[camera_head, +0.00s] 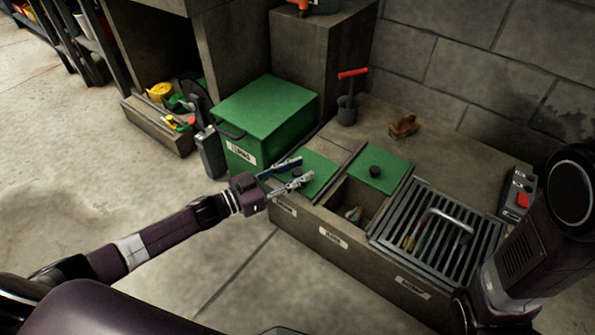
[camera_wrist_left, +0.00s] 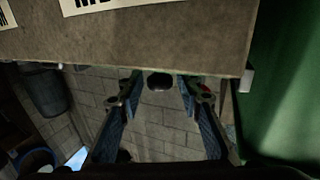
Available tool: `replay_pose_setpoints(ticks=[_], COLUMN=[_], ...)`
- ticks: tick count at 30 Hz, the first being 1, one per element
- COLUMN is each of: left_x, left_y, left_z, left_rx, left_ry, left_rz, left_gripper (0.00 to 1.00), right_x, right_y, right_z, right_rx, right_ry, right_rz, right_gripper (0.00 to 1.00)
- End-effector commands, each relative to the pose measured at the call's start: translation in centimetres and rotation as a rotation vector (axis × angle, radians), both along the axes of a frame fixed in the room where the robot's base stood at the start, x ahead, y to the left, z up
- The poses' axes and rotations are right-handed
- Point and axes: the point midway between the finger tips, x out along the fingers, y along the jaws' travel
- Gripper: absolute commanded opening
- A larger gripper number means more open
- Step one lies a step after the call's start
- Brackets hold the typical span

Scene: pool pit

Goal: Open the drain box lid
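A concrete box row (camera_head: 331,237) has a green lid (camera_head: 318,181) on its left compartment. The label there is too small to read. A second green lid (camera_head: 376,168) with a dark knob lies behind the open middle compartment. My left gripper (camera_head: 304,169) is over the left lid, hiding part of it. In the left wrist view my left gripper (camera_wrist_left: 160,95) is open, its blue-padded fingers apart. A dark round knob (camera_wrist_left: 160,81) shows between the fingertips, beside the concrete edge; contact cannot be told. My right arm is at the right edge; its gripper is out of view.
A large green box (camera_head: 263,113) stands close behind and left of my left gripper. A handled metal grate (camera_head: 440,233) covers the right compartment. A red-handled tool (camera_head: 348,98), a brown block (camera_head: 404,126) and a control box (camera_head: 517,193) stand on the ledge. The floor at left is clear.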

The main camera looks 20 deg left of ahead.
Motion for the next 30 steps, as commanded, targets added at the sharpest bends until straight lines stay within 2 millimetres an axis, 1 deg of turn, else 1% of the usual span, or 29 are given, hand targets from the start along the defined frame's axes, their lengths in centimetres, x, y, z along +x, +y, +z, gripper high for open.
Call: replay_pose_setpoints(ticks=[1, 8, 17, 24, 27, 30], left_x=[0.0, 0.0, 0.2, 3.1, 3.8, 4.0], left_y=[0.0, 0.0, 0.0, -1.1, -1.3, -1.5], left_z=[0.0, 0.0, -0.1, -0.1, -0.1, -0.1], left_rx=[0.0, 0.0, 0.0, 0.0, 0.001, 0.001], left_ry=[0.0, 0.0, 0.0, -0.003, -0.001, 0.001], left_rz=[0.0, 0.0, 0.0, 0.001, 0.0, 0.0], left_gripper=[0.25, 0.0, 0.0, 0.0, 0.0, 0.0], right_x=[0.0, 0.0, 0.0, 0.0, 0.0, 0.0], right_y=[0.0, 0.0, 0.0, 0.0, 0.0, 0.0], right_z=[0.0, 0.0, -0.1, -0.7, -0.8, -0.8], right_rx=[0.0, 0.0, 0.0, 0.0, 0.0, 0.0], right_ry=[0.0, -0.001, -0.001, 0.0, 0.0, 0.0], right_rz=[0.0, 0.0, 0.0, 0.0, 0.0, 0.0], right_gripper=[0.4, 0.4, 0.4, 0.4, 0.4, 0.4])
